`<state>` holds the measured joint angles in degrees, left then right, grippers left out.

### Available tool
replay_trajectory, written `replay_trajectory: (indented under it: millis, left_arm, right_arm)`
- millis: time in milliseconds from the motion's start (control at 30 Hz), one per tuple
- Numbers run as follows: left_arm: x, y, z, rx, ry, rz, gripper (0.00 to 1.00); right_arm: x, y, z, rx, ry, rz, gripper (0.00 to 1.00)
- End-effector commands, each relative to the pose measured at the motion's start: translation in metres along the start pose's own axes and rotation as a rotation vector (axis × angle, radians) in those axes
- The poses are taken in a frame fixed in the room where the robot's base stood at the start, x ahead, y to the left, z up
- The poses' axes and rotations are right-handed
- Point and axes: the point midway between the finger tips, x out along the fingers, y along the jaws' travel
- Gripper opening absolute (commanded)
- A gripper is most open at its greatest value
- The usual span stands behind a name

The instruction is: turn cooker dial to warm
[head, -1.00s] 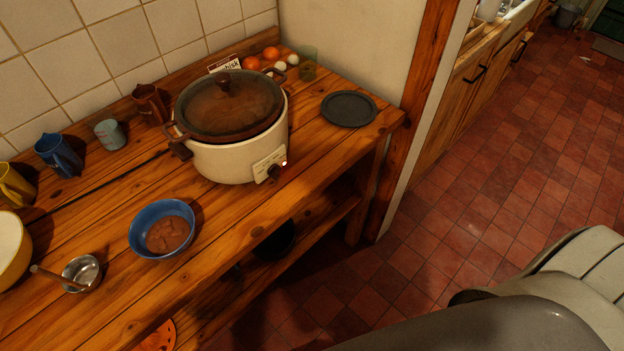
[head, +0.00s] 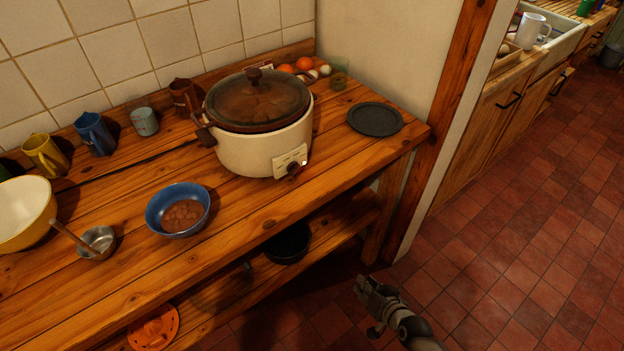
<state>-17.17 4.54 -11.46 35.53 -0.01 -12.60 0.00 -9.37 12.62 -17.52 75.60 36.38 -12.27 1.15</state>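The cooker (head: 252,152) is a cream slow cooker with a dark lid, standing on the wooden counter. Its black dial (head: 293,167) sits on a pale label plate at the lower front right, with a small light beside it. The dial's setting is too small to read. My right gripper (head: 366,298) is low over the floor, in front of the counter, well below and right of the dial and touching nothing. My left gripper is out of view.
A blue bowl (head: 178,209) with brown contents stands left of the cooker, with a ladle (head: 97,241) and yellow bowl (head: 24,214) further left. A dark plate (head: 375,119) lies to the right. The lower shelf holds a black pan (head: 288,244). Counter front near the dial is clear.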

Motion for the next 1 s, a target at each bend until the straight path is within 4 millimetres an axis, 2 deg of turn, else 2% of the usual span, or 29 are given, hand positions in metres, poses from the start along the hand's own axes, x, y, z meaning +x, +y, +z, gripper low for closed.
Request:
replay_trajectory:
  millis: [33,133,200,300,400,533,667,767,1000]
  left_arm:
    - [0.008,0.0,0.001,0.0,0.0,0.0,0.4]
    - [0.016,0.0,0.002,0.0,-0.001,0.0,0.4]
    - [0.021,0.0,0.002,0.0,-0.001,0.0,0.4]
    - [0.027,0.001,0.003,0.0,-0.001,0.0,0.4]
    - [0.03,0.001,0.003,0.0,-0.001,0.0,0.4]
    - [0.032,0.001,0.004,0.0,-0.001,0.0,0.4]
    - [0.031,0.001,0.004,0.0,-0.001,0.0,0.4]
    - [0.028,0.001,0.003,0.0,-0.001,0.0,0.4]
    - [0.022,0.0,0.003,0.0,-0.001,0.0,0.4]
  right_arm:
    - [0.003,-0.022,-0.034,0.027,0.064,-0.063,0.19]
    - [-0.008,-0.072,-0.095,0.094,0.166,-0.196,0.19]
    - [-0.023,-0.106,-0.132,0.136,0.224,-0.293,0.19]
    - [-0.048,-0.149,-0.172,0.188,0.282,-0.423,0.19]
    - [-0.072,-0.18,-0.198,0.223,0.315,-0.523,0.19]
    - [-0.092,-0.203,-0.215,0.249,0.333,-0.597,0.19]
    - [-0.094,-0.212,-0.221,0.257,0.337,-0.617,0.19]
    - [-0.086,-0.217,-0.226,0.257,0.339,-0.616,0.19]
    - [-0.054,-0.24,-0.242,0.258,0.337,-0.617,0.19]
